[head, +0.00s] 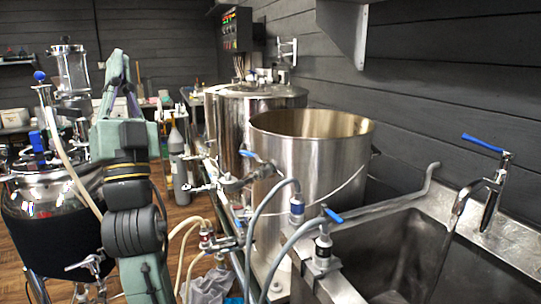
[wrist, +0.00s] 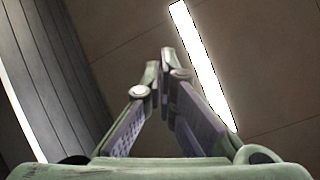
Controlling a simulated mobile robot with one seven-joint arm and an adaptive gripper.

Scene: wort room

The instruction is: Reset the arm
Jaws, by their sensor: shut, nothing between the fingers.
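My arm rises through the left part of the head view, with its green and dark grey links in front of the vessels. My gripper shows in the wrist view (wrist: 162,62), pointing up at the ceiling. Its two fingers come together at the tips and nothing is between them. In the head view I cannot make out the fingertips.
A steel sink (head: 405,255) with a blue-handled tap (head: 490,190) is at the right. An open steel kettle (head: 310,165) and another vessel (head: 255,100) stand along the wall. Hoses and valves (head: 205,240) crowd the front. A dark round vessel (head: 45,225) stands left.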

